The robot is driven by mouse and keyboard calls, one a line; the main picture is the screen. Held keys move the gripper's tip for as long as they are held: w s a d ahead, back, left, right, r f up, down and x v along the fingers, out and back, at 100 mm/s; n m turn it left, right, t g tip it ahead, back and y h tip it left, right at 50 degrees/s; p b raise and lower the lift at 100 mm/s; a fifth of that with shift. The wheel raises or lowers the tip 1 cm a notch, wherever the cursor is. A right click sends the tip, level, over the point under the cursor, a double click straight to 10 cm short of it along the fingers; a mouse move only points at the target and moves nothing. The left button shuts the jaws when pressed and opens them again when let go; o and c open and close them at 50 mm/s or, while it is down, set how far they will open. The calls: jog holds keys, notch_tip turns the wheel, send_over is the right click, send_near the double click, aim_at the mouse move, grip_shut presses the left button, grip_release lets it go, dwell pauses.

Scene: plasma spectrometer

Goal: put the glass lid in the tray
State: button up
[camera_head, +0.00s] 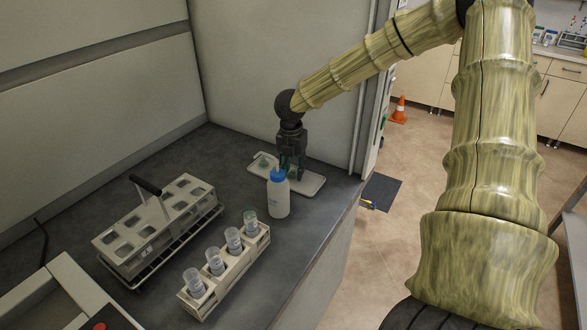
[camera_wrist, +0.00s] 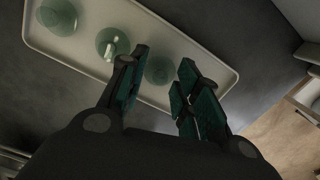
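The pale tray (camera_head: 311,184) lies on the dark bench, and its rim also shows in the wrist view (camera_wrist: 205,58). Three round, greenish glass pieces lie in it: one at the upper left (camera_wrist: 57,15), one with a small white part (camera_wrist: 112,42), and one (camera_wrist: 159,70) seen between my fingertips. I cannot tell for sure which is the glass lid. My gripper (camera_head: 291,172) points down over the tray, behind the white bottle. In the wrist view my gripper (camera_wrist: 163,78) has its fingers apart, with nothing visibly held.
A white bottle with a blue cap (camera_head: 278,197) stands just in front of the tray. The bench's right edge is close to the tray. The back left bench is clear.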

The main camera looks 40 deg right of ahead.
aim_at(292, 177)
notch_tip(292, 177, up, 12)
jog(key=b, duration=0.1)
jog(key=shift+s+a, duration=0.2)
jog(key=shift+a, duration=0.2)
